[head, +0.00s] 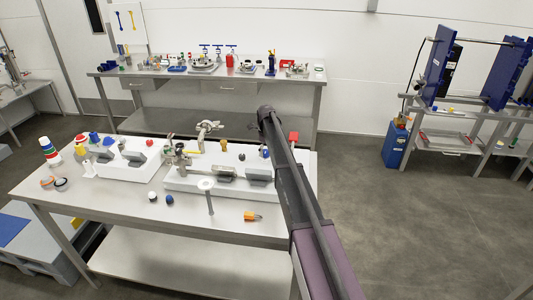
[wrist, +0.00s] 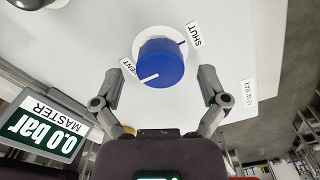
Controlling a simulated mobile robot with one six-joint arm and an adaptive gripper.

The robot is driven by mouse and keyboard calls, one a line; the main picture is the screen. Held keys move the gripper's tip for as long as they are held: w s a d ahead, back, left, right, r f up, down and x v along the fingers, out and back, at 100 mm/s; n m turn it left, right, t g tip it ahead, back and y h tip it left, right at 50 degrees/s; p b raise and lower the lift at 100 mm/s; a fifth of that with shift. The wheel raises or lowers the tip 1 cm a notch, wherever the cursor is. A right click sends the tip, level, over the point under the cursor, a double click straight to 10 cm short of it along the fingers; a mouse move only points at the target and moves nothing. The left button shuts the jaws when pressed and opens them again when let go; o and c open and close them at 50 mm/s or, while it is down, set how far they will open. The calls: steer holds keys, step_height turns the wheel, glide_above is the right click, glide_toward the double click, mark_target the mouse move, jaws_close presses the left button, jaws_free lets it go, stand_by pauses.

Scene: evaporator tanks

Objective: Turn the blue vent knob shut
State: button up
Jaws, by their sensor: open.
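The blue vent knob (wrist: 162,62) sits in a white ring on a white panel (wrist: 100,30), in the upper middle of the wrist view. Its white pointer line is at the lower left of its face, towards the VENT label (wrist: 128,68). The SHUT label (wrist: 194,36) is at its upper right, beside a dark tick. My gripper (wrist: 161,72) is open, with one finger on each side of the knob in the picture. Both fingers look apart from it; the depth between them cannot be told. In the head view my arm reaches over the bench, and the gripper cannot be made out.
A display reading 0.0 bar MASTER (wrist: 42,128) is close at the left in the wrist view. Another label (wrist: 249,96) is on the panel at right. In the head view the bench (head: 110,200) carries fittings and loose caps; a second bench (head: 140,72) stands behind.

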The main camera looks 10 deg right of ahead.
steer(key=c, duration=1.1)
